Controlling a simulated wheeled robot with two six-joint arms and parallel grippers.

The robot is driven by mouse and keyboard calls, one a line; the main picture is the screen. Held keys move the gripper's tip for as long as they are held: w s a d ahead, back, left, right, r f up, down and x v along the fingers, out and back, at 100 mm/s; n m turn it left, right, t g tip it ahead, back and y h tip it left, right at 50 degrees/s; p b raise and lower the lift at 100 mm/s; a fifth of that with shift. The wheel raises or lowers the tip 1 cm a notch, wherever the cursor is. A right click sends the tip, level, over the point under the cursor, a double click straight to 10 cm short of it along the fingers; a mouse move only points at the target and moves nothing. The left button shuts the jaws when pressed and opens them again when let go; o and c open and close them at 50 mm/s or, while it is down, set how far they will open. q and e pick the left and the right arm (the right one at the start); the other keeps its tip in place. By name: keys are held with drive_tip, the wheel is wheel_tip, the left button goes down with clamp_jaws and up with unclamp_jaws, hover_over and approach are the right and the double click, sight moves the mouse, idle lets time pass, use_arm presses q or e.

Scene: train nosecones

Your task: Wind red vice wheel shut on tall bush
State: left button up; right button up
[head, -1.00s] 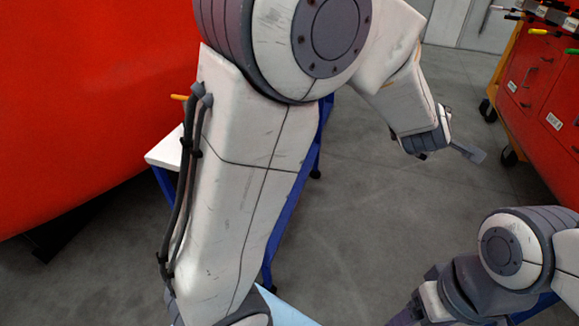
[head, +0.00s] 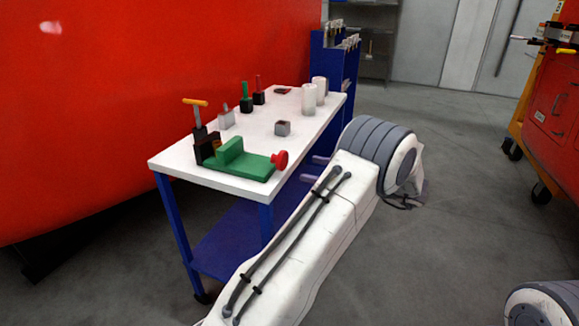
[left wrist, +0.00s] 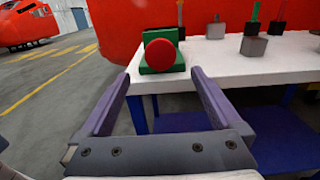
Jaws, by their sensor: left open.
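A green vice (head: 233,158) sits on the near end of the white table, with its red wheel (head: 280,159) over the right edge. In the left wrist view the red wheel (left wrist: 161,54) faces me in front of the green vice body (left wrist: 149,32). My left gripper (head: 313,170) is open and empty, a little right of the wheel and apart from it. Its two purple fingers (left wrist: 160,76) point towards the wheel. I cannot single out the tall bush with certainty. My right gripper is out of view.
The white table (head: 225,178) on blue legs also holds two pale cylinders (head: 309,99), a small grey block (head: 282,128) and several tools in blocks. A blue rack (head: 335,60) stands behind. A red body (head: 90,120) lies left. Floor right of the table is open.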

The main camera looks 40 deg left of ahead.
sight(285, 162)
use_arm(q)
drive_tip(key=x, duration=0.7)
drive_tip(key=shift+a, duration=0.35)
drive_tip(key=c, duration=1.4)
drive_tip(key=shift+m, duration=0.4)
